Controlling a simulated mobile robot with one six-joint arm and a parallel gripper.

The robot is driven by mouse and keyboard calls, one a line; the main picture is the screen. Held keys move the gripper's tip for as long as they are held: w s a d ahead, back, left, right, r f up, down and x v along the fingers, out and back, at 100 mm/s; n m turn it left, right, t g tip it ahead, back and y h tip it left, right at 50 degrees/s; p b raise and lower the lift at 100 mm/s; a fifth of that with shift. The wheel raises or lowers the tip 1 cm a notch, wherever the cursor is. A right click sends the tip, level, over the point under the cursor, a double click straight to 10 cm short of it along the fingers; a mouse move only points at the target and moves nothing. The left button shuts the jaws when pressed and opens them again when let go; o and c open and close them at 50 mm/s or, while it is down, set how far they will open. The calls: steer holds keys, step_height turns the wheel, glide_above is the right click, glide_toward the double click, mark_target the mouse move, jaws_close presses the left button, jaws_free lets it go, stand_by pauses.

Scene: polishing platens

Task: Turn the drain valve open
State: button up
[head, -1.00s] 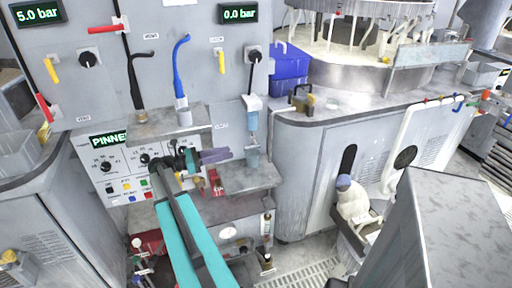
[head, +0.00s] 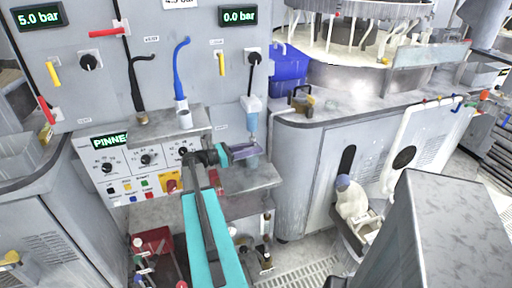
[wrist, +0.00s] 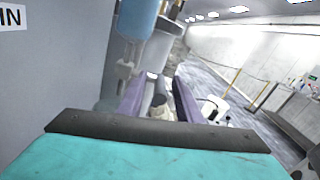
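A blue filter bowl (head: 252,105) hangs on the right of the grey panel, with a thin fitting (head: 252,138) below it that looks like the drain valve. Its handle is too small to make out. My gripper (head: 248,152) is just below this fitting, its purple fingers pointing right. In the wrist view the blue bowl (wrist: 137,18) and the pale fitting (wrist: 124,72) are left of and beyond my gripper (wrist: 160,92). The two purple fingers are apart. A small dark and beige part (wrist: 158,104) shows between them; I cannot tell whether it is touched.
A grey shelf (head: 262,177) lies under my gripper. The panel carries yellow (head: 221,63) and red (head: 108,31) levers, a blue hose (head: 180,65) and a control box (head: 140,170). A blue bin (head: 289,65) and a round machine stand at right.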

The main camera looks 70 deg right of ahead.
steer(key=shift+x, duration=0.8)
jaws_close()
steer(key=shift+f+g+h+b, duration=0.25)
steer(key=shift+g+h+b, duration=0.55)
steer(key=shift+g+h, duration=0.55)
steer(key=shift+r+g+h+b, duration=0.1)
steer(key=shift+g+h+b, duration=0.4)
steer(key=shift+g, duration=0.45)
